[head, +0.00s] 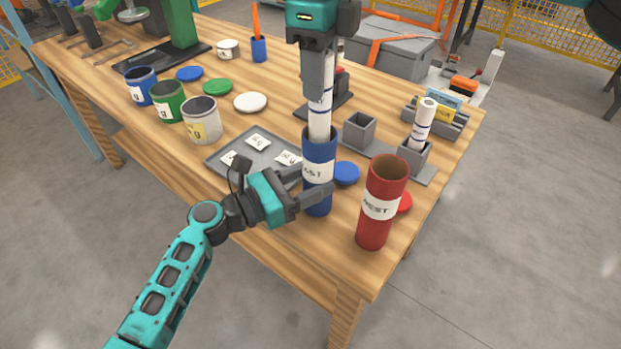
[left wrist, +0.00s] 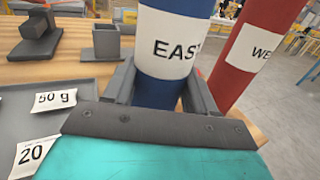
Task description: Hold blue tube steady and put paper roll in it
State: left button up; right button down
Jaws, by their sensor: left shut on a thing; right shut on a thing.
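The blue tube (head: 318,158) stands upright near the table's front edge, with a white label; in the left wrist view the label on the blue tube (left wrist: 170,48) reads "EAS", the rest cut off. My left gripper (head: 315,190) is shut around its lower part, and its fingers also show in the left wrist view (left wrist: 158,90). My right gripper (head: 318,85) is above the tube, pointing down, shut on a white paper roll (head: 320,122). The roll is upright, and its lower end is at or inside the tube's mouth; how deep is hidden.
A red tube (head: 382,205) labelled "WEST" stands close on the right. A second paper roll (head: 422,125) stands in a grey holder. A blue lid (head: 346,173) lies beside the blue tube. A grey tray (head: 222,158) with labelled packets and several paint cans are on the left.

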jog(key=c, duration=0.7)
grip_release()
jog(key=shift+o, duration=0.2)
notch_tip(320, 180, up, 12)
pick_arm(q)
jog(key=o, duration=1.1)
jog(key=shift+o, duration=0.2)
